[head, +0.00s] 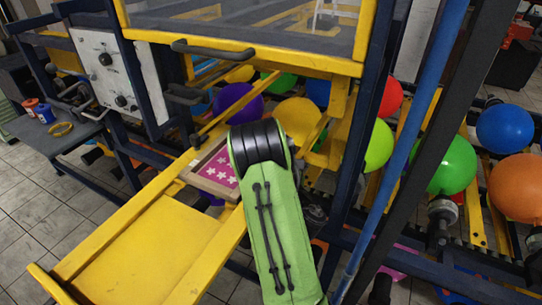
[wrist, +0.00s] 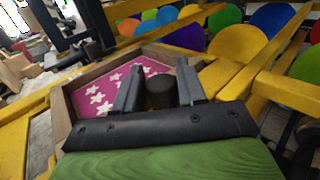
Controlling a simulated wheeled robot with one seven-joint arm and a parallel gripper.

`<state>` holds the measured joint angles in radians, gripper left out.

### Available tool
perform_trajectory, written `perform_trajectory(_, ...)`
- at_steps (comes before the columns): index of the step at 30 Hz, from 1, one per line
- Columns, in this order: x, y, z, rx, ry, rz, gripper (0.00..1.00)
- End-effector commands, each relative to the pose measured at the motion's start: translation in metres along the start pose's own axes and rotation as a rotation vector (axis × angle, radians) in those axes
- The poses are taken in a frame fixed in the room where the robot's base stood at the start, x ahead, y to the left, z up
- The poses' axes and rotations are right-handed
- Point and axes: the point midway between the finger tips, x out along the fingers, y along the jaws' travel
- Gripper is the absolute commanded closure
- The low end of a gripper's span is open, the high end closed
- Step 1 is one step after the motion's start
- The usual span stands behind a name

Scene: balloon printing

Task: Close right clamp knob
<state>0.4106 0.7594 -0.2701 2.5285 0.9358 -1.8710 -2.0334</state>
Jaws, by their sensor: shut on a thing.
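In the wrist view, my gripper (wrist: 160,88) has its two fingers on either side of a dark round clamp knob (wrist: 161,93) and is shut on it. The knob stands at the right side of a wooden-framed printing screen (wrist: 62,118). The screen's pink panel with white stars (wrist: 110,90) lies left of and behind the fingers. In the head view, my green and black arm covers my gripper and the knob. The screen frame (head: 190,177) shows partly to the left of my arm, resting on the yellow machine frame.
Several balloons, including a purple one (head: 238,103) and an orange one (head: 519,188), sit behind and to the right. Yellow rails (wrist: 272,90) run close beside the knob. A yellow-edged cover (head: 240,44) hangs above, with dark handles (head: 210,48). A control panel (head: 108,62) stands at left.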

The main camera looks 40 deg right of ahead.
Motion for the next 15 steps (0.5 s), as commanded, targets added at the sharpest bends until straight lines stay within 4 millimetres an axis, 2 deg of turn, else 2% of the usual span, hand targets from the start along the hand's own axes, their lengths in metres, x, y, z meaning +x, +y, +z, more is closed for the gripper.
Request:
perform_trajectory(6,0.001,0.0016,-0.0032,-0.002,-0.014,0.086,0.9)
perform_trajectory(15,0.0001,0.0029,-0.0036,-0.001,0.006,0.124,0.9)
